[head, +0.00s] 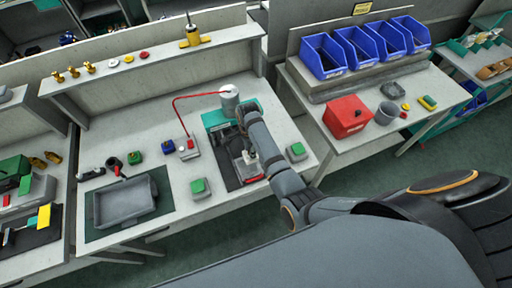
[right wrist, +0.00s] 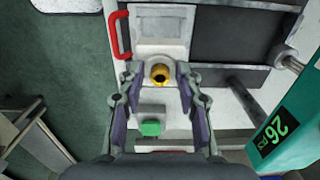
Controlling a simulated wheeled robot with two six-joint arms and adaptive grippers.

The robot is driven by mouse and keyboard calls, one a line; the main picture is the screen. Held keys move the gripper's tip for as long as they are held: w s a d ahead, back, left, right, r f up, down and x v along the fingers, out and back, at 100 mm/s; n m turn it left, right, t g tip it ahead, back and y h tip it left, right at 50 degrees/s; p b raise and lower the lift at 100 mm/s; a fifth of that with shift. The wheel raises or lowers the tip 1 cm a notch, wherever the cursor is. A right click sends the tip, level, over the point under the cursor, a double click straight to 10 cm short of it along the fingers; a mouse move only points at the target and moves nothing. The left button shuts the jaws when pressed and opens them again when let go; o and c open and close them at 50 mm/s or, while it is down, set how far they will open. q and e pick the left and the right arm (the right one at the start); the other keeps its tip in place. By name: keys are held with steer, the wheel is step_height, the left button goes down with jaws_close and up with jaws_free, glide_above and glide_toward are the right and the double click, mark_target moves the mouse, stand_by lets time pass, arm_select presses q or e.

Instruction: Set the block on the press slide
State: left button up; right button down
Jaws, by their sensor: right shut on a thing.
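My right gripper (right wrist: 160,80) is shut on a small grey block with a round brass port (right wrist: 160,74), held between its fingertips. In the head view my right gripper (head: 250,155) is over the front of the teal press (head: 215,119). The pale press slide (right wrist: 165,27) with its red handle (right wrist: 121,35) lies just beyond the fingertips in the right wrist view. It also shows in the head view (head: 246,172), partly covered by the gripper. I cannot tell whether the block touches the slide. My left gripper is not in view.
A box with a green button (head: 298,150) stands right of the press, and a second one (head: 200,188) left of it. A grey tray (head: 125,203) lies on a mat at the left. A red box (head: 346,115) and blue bins (head: 323,55) stand on the right-hand bench.

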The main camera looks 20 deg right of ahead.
steer(key=shift+w+a, duration=0.1)
steer(key=shift+a, duration=0.6)
steer(key=shift+a+f, duration=0.15)
steer(key=shift+f, duration=0.25)
steer(key=f, duration=0.1)
steer(key=d+f+b, duration=0.1)
steer(key=f, duration=0.1)
steer(key=shift+f, duration=0.3)
steer(key=shift+a+f, duration=0.1)
steer(key=shift+f, duration=0.15)
steer(key=shift+a+f, duration=0.1)
steer(key=shift+f, duration=0.05)
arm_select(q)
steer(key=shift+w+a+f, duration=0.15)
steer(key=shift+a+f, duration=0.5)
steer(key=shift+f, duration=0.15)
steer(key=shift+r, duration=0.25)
